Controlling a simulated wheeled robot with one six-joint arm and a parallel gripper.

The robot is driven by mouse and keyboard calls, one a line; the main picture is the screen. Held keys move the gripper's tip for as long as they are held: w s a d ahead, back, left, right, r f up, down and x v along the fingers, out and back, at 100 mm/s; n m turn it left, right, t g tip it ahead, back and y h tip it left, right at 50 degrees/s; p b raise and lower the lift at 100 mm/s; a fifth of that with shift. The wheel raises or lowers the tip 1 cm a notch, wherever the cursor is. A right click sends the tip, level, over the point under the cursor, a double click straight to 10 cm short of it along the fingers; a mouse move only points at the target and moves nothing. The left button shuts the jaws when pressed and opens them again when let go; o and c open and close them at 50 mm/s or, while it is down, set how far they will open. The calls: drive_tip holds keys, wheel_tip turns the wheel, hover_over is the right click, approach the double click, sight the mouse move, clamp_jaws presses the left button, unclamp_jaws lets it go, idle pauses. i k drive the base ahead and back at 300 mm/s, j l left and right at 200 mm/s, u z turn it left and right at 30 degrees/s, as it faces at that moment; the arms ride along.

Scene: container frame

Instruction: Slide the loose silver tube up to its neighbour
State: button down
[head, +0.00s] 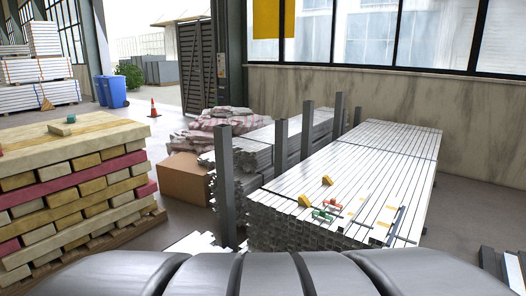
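A stack of long silver tubes (352,165) lies right of centre, with its near ends facing me. The tubes on top lie side by side, with dark lines between them. Near the front right of the stack, a short dark bar-like strip (397,222) runs along the tubes; I cannot tell if it is a gap or a separate piece. Which tube is loose is too small to tell. My gripper is not in view. Rounded grey-black parts of my own body fill the bottom edge.
Two yellow wedges (327,181) and red-and-green tools (323,215) lie on the stack's near end. Grey upright posts (224,185) stand along its left side. A timber stack (75,180) and a cardboard box (184,181) are left. Floor shows right of the tubes.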

sight(350, 217)
drive_tip(key=i+z, duration=0.2)
drive_tip(key=i, duration=0.7)
drive_tip(key=i+j+z, duration=0.2)
drive_tip(key=i, duration=0.7)
drive_tip(key=i+l, duration=0.05)
drive_tip(key=l, duration=0.05)
